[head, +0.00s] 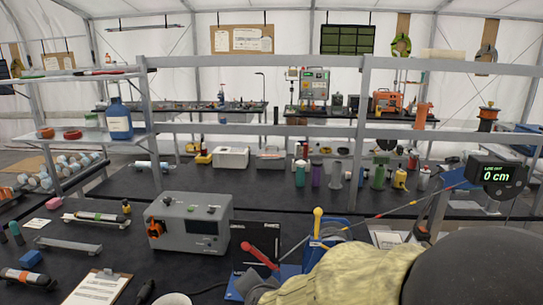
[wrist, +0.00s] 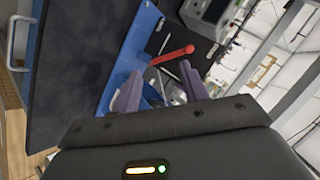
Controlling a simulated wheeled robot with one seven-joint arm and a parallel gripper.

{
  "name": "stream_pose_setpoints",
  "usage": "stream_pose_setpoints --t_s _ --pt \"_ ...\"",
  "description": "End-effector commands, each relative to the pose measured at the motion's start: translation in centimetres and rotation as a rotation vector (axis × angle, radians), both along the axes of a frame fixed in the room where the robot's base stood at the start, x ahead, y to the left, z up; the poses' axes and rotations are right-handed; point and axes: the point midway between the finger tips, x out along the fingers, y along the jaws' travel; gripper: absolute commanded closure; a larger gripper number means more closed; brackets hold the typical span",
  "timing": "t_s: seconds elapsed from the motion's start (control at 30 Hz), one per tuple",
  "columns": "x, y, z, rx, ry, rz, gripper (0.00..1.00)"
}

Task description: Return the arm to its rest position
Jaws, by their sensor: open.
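My arm, in a yellowish sleeve, reaches in from the lower right of the head view. My gripper (wrist: 160,85) shows in the wrist view with its two purple-grey fingers apart and nothing clearly held between them. A red-handled lever (wrist: 174,55) lies just beyond the fingertips; I cannot tell whether they touch it. The same red lever (head: 260,255) shows in the head view, on a blue stand (head: 290,271) close to the arm. In the head view the fingers are mostly hidden behind the sleeve.
A grey instrument box (head: 187,224) stands left of the lever on the black bench. A yellow-knobbed lever (head: 317,222) rises behind the stand. A thin rod with coloured bands runs right to a display reading 0 cm (head: 497,175). A clipboard (head: 97,288) lies at front left.

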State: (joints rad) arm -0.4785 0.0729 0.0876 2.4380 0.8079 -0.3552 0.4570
Motion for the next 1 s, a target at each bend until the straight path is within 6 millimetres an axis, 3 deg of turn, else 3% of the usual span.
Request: stream_pose_setpoints --t_s 0.03,0.17,0.4,0.5,0.63,1.0 --pt "-0.1 -1.9 -0.3 -0.067 0.033 0.052 0.56" --pt "-1.8 -6.3 -2.0 -0.253 0.146 0.229 0.56" --pt "-7.7 -15.5 -4.6 -0.542 0.415 0.537 0.56" --pt "-9.7 -17.9 -5.1 -0.602 0.496 0.617 0.56" --pt "-10.7 -19.0 -5.3 -0.629 0.533 0.66 0.56" --pt "-10.6 -18.9 -5.4 -0.629 0.53 0.659 0.56"
